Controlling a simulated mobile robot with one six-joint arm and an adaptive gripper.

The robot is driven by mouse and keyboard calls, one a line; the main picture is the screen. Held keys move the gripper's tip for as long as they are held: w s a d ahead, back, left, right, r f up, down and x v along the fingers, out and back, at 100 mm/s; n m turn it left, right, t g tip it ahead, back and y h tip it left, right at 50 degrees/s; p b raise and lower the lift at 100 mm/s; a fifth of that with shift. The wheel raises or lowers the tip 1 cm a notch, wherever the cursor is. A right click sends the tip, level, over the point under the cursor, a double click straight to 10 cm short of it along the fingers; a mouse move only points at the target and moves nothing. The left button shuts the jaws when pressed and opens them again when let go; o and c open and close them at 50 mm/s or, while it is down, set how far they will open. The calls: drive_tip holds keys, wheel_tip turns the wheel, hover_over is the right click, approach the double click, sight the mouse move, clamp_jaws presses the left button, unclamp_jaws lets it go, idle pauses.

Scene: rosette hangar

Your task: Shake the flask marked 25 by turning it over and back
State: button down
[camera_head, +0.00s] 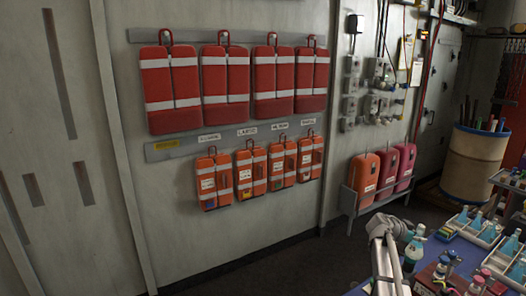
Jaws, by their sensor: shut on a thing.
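My gripper (404,233) is at the lower right, at the end of my pale arm. It is shut on a small flask (413,252) with a bluish-green body and a lighter top. The flask looks roughly upright, at the left part of the blue-topped table. Its number is too small to read, and I cannot tell whether its base touches anything. Several similar flasks with blue liquid (509,247) stand in pale trays at the right.
The blue table (449,243) also bears dark red holders (451,286) with small bottles, close to my gripper on the right. Red and orange packs hang on the wall (263,79). Orange and red cases (363,180) stand in a rack behind. Floor left of the table is clear.

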idle(0.3)
drive_tip(key=n+g+b, duration=0.1)
drive_tip(key=n+g, duration=0.1)
drive_tip(key=n, duration=0.1)
drive_tip(key=shift+n+h, duration=0.3)
drive_tip(key=shift+h, duration=0.1)
drive_tip(key=shift+n+g, duration=0.3)
drive_tip(key=shift+g, duration=0.1)
drive_tip(key=shift+f+n+g+h+b, duration=0.15)
drive_tip(key=shift+n+g+h+b, duration=0.25)
drive_tip(key=shift+n+g+b, duration=0.55)
drive_tip(key=shift+n+h, duration=0.3)
drive_tip(key=shift+n, duration=0.65)
drive_tip(key=shift+b, duration=0.4)
